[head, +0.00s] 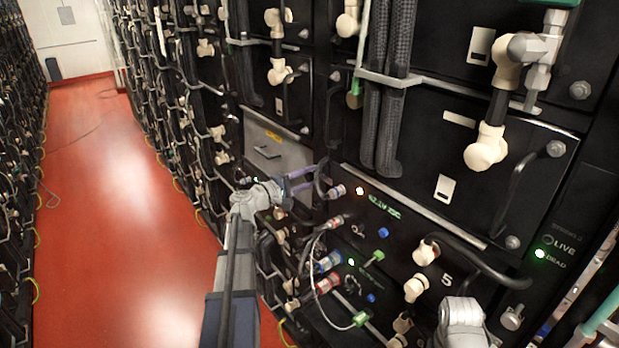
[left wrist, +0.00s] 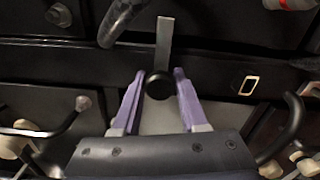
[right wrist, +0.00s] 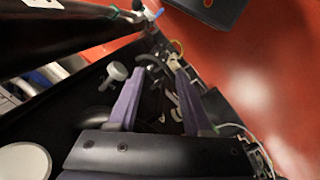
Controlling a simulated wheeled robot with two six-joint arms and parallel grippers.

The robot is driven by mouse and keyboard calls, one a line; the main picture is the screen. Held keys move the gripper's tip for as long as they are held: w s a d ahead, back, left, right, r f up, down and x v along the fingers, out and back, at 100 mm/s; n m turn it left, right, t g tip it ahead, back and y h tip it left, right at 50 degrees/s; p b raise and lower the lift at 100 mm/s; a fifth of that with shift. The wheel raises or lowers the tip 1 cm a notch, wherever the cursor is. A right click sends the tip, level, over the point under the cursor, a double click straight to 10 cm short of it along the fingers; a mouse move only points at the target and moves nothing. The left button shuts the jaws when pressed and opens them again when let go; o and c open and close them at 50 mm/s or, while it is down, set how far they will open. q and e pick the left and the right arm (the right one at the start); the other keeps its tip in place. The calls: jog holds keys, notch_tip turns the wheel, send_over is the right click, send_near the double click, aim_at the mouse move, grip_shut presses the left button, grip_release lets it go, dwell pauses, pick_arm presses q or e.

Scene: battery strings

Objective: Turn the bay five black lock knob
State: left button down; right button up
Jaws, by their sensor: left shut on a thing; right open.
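The black lock knob (left wrist: 159,86) shows in the left wrist view as a round dark knob with a flat grey strip (left wrist: 165,45) just beyond it. My left gripper (left wrist: 160,78) has its purple fingers on either side of the knob and is shut on it. In the head view my left gripper (head: 307,181) is against the front of the black rack, and the knob is hidden there. My right gripper (right wrist: 160,76) is open and empty in the right wrist view. In the head view only its grey wrist (head: 461,322) shows, at the bottom edge.
The bay face marked 5 (head: 446,281) has cream cable boots and a black handle to the right of my left gripper. Red and blue connectors (head: 328,262) with loose cables hang just below it. A green DEAD light (head: 540,253) is lit.

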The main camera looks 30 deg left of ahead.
dwell(0.3)
pick_arm(q)
jog(key=shift+c, duration=2.2)
grip_release()
jog(key=v, duration=0.8)
